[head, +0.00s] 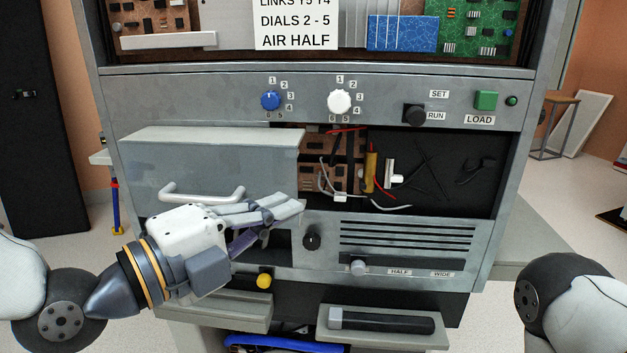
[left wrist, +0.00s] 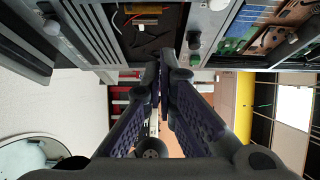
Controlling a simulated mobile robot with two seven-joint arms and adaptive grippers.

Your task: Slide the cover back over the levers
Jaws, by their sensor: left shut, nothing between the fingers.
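The grey cover (head: 225,150) with a bar handle (head: 202,193) stands over the left half of the panel's opening. The right half of the opening (head: 440,180) is uncovered and shows loose wires, a brown board and a small white part (head: 393,173). I cannot make out levers for certain; a yellow knob (head: 264,281) shows low under my left gripper. My left gripper (head: 298,204) is shut and empty, its fingers in front of the cover's lower right corner, right of the handle. Its closed fingers also show in the left wrist view (left wrist: 158,72). My right gripper is out of view.
Above the opening are a blue dial (head: 270,100), a white dial (head: 339,101), a black SET/RUN knob (head: 414,115) and a green LOAD button (head: 486,99). Below are a black knob (head: 312,241), a slotted vent (head: 407,237) and a protruding ledge with a dark bar (head: 385,321).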

